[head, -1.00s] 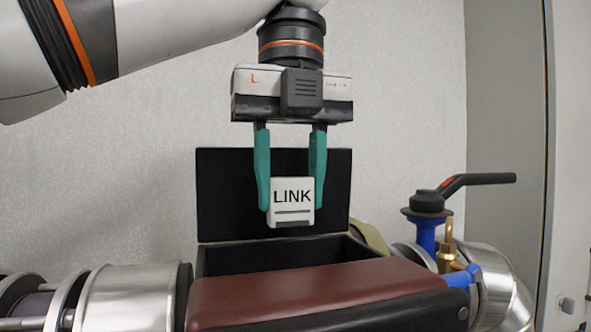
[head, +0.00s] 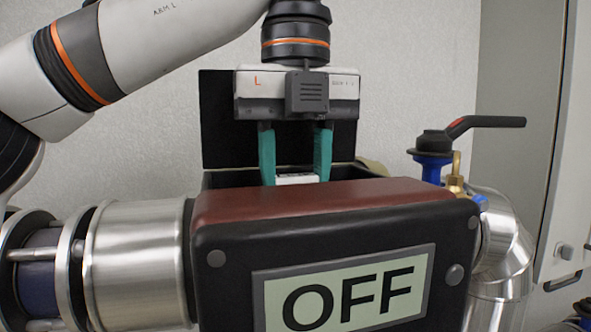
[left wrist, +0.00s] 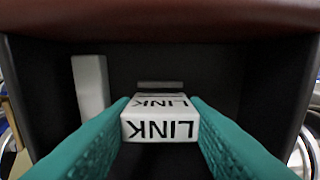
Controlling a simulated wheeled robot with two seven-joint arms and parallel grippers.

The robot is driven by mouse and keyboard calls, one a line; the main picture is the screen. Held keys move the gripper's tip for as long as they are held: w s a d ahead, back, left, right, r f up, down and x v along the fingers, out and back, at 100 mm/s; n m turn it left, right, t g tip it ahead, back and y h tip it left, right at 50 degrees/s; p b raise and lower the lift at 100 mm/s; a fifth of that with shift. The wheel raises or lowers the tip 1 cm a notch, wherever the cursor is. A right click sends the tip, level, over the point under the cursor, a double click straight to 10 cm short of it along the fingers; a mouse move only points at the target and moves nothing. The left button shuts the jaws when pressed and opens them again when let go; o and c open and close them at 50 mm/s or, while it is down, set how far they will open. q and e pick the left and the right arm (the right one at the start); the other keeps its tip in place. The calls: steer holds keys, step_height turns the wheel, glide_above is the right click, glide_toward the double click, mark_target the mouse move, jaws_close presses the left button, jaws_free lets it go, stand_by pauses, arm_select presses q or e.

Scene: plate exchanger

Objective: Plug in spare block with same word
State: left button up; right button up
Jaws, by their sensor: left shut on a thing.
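My left gripper (head: 295,170) is shut on a white block (left wrist: 160,124) with the word LINK on it. The gripper reaches down into the open black box (head: 214,180) behind a dark unit with a red-brown top (head: 325,198). In the head view only the top of the held block (head: 297,179) shows above that top. In the left wrist view the word shows upside down on two faces of the block, between the teal fingers. A second white block (left wrist: 90,88) stands at the left inside the box; no word on it can be read. My right gripper is not in view.
The unit's front sign (head: 345,290) reads OFF. A black lid (head: 226,120) stands open behind the box. A metal pipe (head: 137,265) lies at the left. A valve with a black lever (head: 485,122) stands close at the right. The box walls are near the gripper.

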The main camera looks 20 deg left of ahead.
arm_select(q)
steer(key=shift+f, duration=0.2)
steer(key=o, duration=1.1)
steer(key=shift+c, duration=0.2)
step_height(320, 180, up, 6)
steer(key=p, duration=0.2)
steer(key=shift+p, duration=0.4)
steer(key=shift+f, duration=0.1)
steer(key=shift+r, duration=0.8)
